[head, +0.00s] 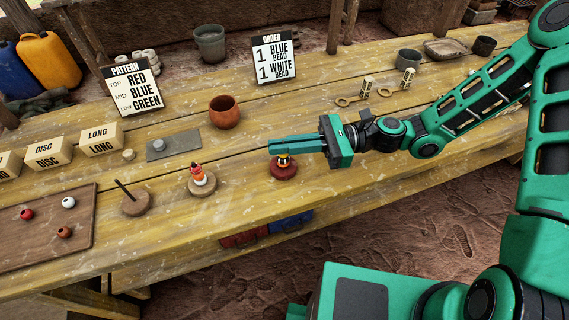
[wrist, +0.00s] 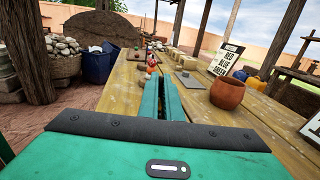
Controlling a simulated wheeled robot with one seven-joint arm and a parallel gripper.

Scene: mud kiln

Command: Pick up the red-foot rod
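The red-foot rod (head: 284,170) stands on the table in the head view, with a dark red round foot and a yellow and black part just above it. My gripper (head: 276,146) lies level over the foot, its fingertips at the rod. The fingers hide the rod's upper part. In the wrist view my gripper's fingers (wrist: 161,82) show only a narrow gap, and I cannot make out the rod between them. I cannot tell whether they clamp it.
To the left stand a rod with orange and white parts (head: 200,178) on a wooden foot and a bare rod (head: 134,198). A clay pot (head: 225,112) and a grey plate (head: 173,145) are behind. A bead tray (head: 85,236) is at far left. The table's front edge is close.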

